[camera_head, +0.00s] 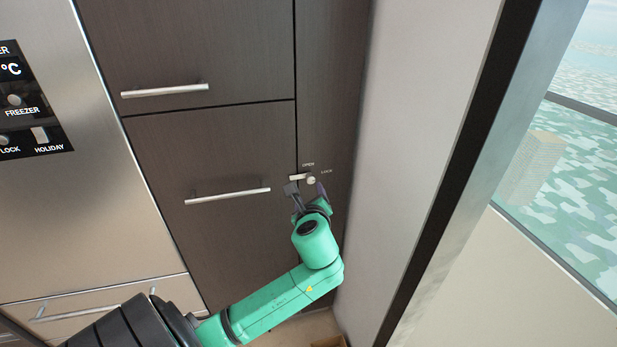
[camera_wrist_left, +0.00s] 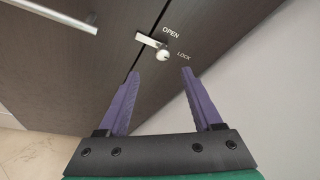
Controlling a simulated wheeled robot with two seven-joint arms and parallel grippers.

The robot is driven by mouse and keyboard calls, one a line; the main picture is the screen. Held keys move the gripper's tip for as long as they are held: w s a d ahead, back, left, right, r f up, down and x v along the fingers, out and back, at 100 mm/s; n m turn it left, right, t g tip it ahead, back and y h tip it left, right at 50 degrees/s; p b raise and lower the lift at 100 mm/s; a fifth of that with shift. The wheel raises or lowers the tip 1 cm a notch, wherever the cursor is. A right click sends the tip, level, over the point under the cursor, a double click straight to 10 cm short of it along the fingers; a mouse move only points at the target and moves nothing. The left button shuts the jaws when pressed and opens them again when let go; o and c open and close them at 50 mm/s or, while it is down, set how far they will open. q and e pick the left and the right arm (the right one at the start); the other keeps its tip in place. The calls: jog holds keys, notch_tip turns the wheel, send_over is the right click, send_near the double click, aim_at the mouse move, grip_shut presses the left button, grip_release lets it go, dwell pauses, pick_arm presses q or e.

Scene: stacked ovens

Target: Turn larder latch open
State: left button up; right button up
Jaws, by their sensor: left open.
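The larder latch (camera_head: 310,180) is a small silvery bar with a round knob, on a dark brown narrow panel right of the drawer front. "OPEN" is printed above it and "LOCK" to its right. The bar points left across the seam between the two dark panels; it also shows in the left wrist view (camera_wrist_left: 153,42). My left gripper (camera_head: 306,188) is just below the latch. In the left wrist view my left gripper (camera_wrist_left: 160,76) has its purple fingers spread and empty, with the latch beyond and between their tips, apart from them. My right gripper is not in view.
Long bar handles (camera_head: 228,195) and (camera_head: 165,90) stand out from the dark fronts left of the latch. A steel fridge front (camera_head: 70,210) is at the left. A pale wall (camera_head: 420,130) and a window (camera_head: 575,180) close off the right side.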

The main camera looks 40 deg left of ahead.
aim_at(310, 180)
pick_arm(q)
jog(key=p+x, duration=0.1)
jog(key=x, duration=1.1)
jog(key=shift+w+d+f, duration=0.15)
jog(key=shift+w+f, duration=0.05)
jog(key=shift+w, duration=0.05)
jog(key=shift+d, duration=0.1)
grip_shut()
